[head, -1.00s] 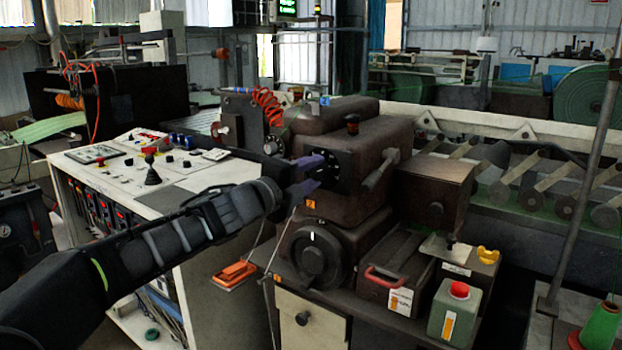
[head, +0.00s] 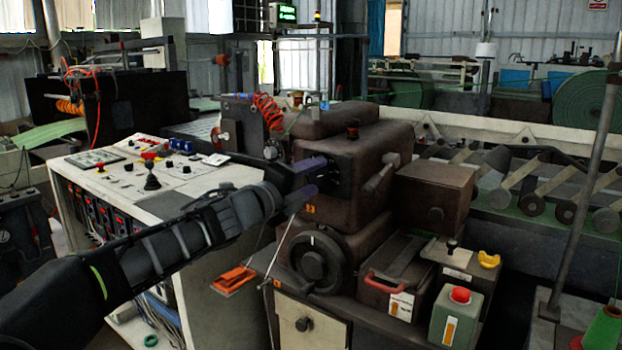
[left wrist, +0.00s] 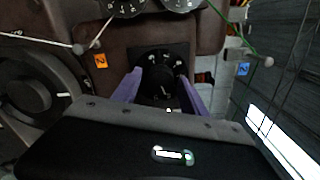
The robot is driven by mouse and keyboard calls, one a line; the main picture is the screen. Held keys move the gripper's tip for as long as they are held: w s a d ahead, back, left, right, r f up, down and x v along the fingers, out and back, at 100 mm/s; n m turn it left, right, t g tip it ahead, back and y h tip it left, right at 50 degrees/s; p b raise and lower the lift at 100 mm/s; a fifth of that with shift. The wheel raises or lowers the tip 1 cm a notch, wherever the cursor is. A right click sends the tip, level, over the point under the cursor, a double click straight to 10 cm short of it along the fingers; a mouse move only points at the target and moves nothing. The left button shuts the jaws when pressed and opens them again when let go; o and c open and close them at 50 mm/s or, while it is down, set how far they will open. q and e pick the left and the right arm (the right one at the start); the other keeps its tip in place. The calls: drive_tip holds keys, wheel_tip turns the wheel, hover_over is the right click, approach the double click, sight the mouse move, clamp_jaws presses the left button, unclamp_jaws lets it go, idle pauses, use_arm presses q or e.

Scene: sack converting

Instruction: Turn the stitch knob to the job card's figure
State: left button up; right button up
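The stitch knob is a black round knob (left wrist: 160,84) on a dark dial plate with white marks, on the brown machine head. In the head view the dial (head: 341,174) is partly hidden behind my fingers. My left gripper (head: 322,175) has purple fingers and points at the dial from the left. In the left wrist view my left gripper (left wrist: 161,88) is open, with one finger on each side of the knob. Gaps seem to show between fingers and knob; contact is unclear. The dial's figures are too small to read. I cannot identify the job card for certain. My right gripper is out of view.
A large black handwheel (head: 316,262) sits below the dial. A lever (head: 380,172) and a brown box (head: 436,192) are to its right. A green box with a red button (head: 459,296) stands at the front right.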

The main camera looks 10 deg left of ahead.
use_arm(q)
drive_tip(key=shift+o, duration=0.7)
drive_tip(key=shift+s+a+r, duration=0.1)
drive_tip(key=shift+s, duration=0.05)
drive_tip(key=v, duration=0.7)
drive_tip(key=shift+s, duration=0.2)
